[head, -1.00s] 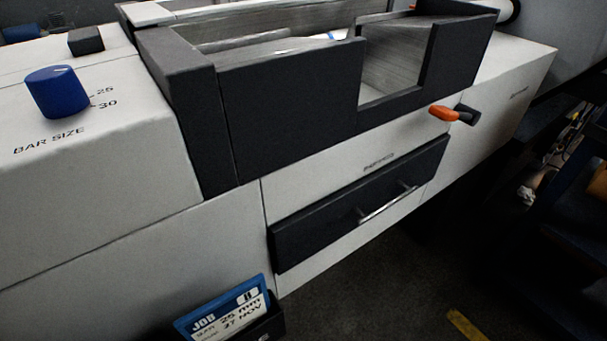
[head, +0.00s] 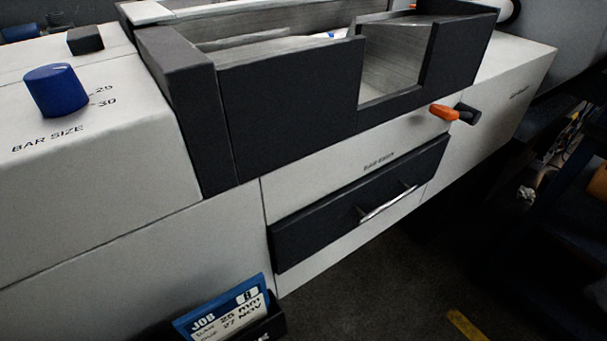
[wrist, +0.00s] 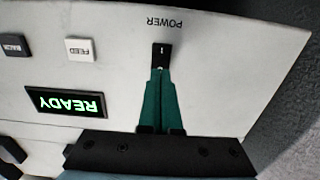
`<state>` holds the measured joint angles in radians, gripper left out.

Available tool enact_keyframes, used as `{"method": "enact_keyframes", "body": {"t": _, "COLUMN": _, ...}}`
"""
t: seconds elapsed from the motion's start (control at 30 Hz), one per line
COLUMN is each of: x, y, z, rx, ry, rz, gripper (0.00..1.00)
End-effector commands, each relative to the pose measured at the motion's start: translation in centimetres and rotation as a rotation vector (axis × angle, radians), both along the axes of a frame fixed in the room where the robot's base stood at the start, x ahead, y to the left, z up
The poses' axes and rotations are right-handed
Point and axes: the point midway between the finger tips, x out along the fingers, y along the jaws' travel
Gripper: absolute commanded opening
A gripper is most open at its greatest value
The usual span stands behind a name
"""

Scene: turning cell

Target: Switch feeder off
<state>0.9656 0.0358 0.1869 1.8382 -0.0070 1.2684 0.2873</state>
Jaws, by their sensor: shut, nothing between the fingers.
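The feeder's white control panel (wrist: 215,75) fills much of the wrist view and appears upside down. A black power switch (wrist: 161,49) with a white mark sits beside the word POWER. My gripper (wrist: 160,70) has its teal fingers shut together and empty, with the tips right at the switch. The tips cover part of the switch, and I cannot tell whether they touch it. A display (wrist: 66,102) is lit with green READY. My gripper is not in the head view.
A white FEED button (wrist: 79,49) and a dark button (wrist: 14,45) are on the same panel. The head view shows a blue BAR SIZE knob (head: 56,91), a dark drawer (head: 310,222), an orange-tipped lever (head: 446,113) and a job card holder (head: 225,316).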

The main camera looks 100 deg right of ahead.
Motion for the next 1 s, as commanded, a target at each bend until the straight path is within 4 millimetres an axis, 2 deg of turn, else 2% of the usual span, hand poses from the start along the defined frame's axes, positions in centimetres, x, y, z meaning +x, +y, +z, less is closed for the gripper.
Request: {"method": "enact_keyframes", "body": {"t": 1.0, "x": 0.0, "y": 0.0, "z": -1.5, "rx": 0.000, "ry": 0.000, "rz": 0.000, "gripper": 0.00}}
